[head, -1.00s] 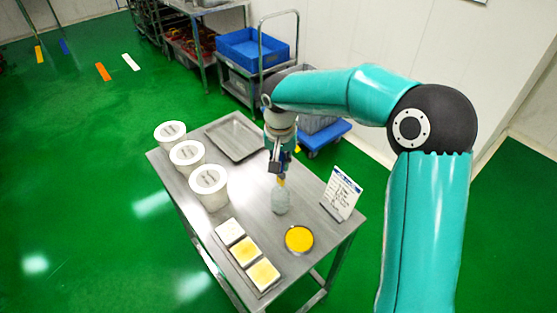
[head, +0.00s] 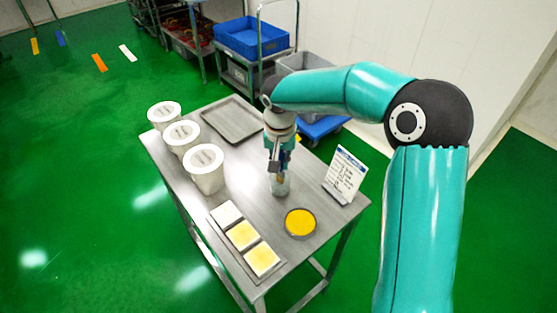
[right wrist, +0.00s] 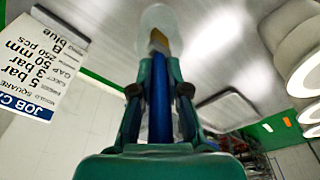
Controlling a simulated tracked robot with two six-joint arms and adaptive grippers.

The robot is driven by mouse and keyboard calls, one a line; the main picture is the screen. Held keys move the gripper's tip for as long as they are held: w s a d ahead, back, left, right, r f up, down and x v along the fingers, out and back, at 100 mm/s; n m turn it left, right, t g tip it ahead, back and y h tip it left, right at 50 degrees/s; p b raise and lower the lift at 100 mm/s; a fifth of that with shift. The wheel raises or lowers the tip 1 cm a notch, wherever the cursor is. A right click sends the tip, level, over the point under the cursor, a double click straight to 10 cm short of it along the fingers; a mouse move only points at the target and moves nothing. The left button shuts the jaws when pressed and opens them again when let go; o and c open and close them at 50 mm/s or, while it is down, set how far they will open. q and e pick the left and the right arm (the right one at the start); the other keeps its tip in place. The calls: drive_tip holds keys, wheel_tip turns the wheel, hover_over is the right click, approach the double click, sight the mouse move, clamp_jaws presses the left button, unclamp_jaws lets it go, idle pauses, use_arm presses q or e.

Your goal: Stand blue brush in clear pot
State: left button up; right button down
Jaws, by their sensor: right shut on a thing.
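The blue brush (right wrist: 160,108) is held in my right gripper (right wrist: 160,76), with its tan bristle end pointing away from the gripper. In the head view, my right gripper (head: 276,167) is above the clear pot (head: 281,188), and the brush hangs bristles down at the pot's mouth. In the right wrist view, the bristle end overlaps the pot (right wrist: 172,18). The lower end seems to be within the mouth, but I cannot tell how deep. The pot stands upright on the steel table (head: 245,185). My left gripper is not in view.
A card stand (head: 344,174) is right of the pot, and a round yellow dish (head: 300,222) is in front. Three white tubs (head: 204,168) line the left edge. Square yellow and white pieces (head: 242,235) lie at the front. An empty tray (head: 232,121) is behind.

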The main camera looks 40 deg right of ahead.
drive_tip(key=shift+f, duration=0.35)
drive_tip(key=c, duration=1.1)
unclamp_jaws()
drive_tip(key=r, duration=0.8)
drive_tip(key=s+a+r, duration=0.1)
drive_tip(key=r, duration=0.3)
drive_tip(key=shift+s, duration=0.1)
drive_tip(key=shift+f, duration=0.1)
